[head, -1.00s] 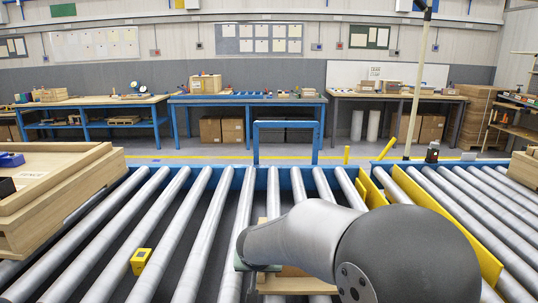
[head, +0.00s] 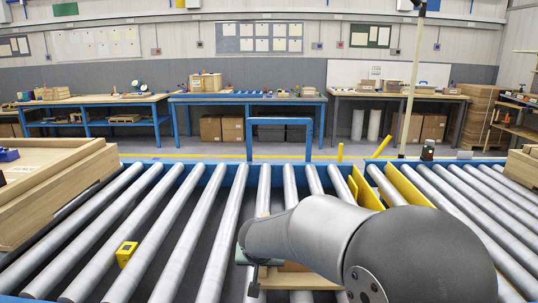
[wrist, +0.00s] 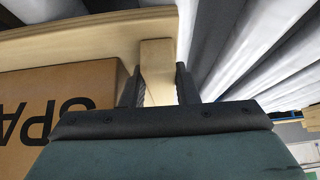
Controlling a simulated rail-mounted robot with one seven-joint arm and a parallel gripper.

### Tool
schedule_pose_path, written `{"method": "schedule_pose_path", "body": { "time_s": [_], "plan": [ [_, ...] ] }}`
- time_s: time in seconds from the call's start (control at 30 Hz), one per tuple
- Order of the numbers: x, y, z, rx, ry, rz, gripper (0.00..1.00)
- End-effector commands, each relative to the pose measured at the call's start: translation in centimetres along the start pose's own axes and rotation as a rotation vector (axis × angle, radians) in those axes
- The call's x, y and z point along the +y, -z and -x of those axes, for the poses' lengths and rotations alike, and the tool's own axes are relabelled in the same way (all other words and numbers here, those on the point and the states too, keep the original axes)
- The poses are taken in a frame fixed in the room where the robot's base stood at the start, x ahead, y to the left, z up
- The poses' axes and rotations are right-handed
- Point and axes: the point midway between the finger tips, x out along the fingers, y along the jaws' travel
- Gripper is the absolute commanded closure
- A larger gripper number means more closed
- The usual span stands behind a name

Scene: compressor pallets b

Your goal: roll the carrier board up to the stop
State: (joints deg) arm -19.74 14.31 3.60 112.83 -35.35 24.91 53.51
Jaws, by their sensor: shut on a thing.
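The carrier board (head: 300,280) is pale wood and lies on the rollers, largely hidden under my arm in the head view. In the wrist view its pale wooden edge (wrist: 95,42) runs across the top, and a wooden block (wrist: 157,65) stands out from it. My gripper (wrist: 159,85) is shut on this block, a finger on each side. In the head view one dark finger (head: 254,284) shows below the arm. A brown cardboard box with black lettering (wrist: 50,115) is beside the fingers. I cannot tell which part is the stop.
Steel rollers (head: 150,235) fill the foreground. Upright yellow plates (head: 405,188) stand to the right of the arm. A small yellow block (head: 126,253) sits among the left rollers. A wooden tray (head: 70,190) is at far left. A blue hoop (head: 281,121) rises at the back edge.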

Motion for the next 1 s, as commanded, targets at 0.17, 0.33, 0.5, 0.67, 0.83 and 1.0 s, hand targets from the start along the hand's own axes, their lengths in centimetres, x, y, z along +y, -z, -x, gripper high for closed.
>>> {"method": "schedule_pose_path", "body": {
  "time_s": [0.17, 0.33, 0.5, 0.67, 0.83, 1.0],
  "plan": [
    [0.44, 0.13, -0.05, 0.001, -0.007, -0.003, 0.96],
    [0.58, 0.16, -0.06, 0.0, -0.01, -0.004, 0.96],
    [0.55, 0.14, -0.06, 0.0, -0.009, -0.004, 0.47],
    [0.41, 0.09, -0.05, 0.0, -0.007, -0.003, 0.47],
    [0.37, -0.19, -0.22, -0.006, -0.007, -0.007, 0.03],
    [0.49, -0.06, -0.16, -0.004, -0.009, -0.006, 0.0]
  ]
}}
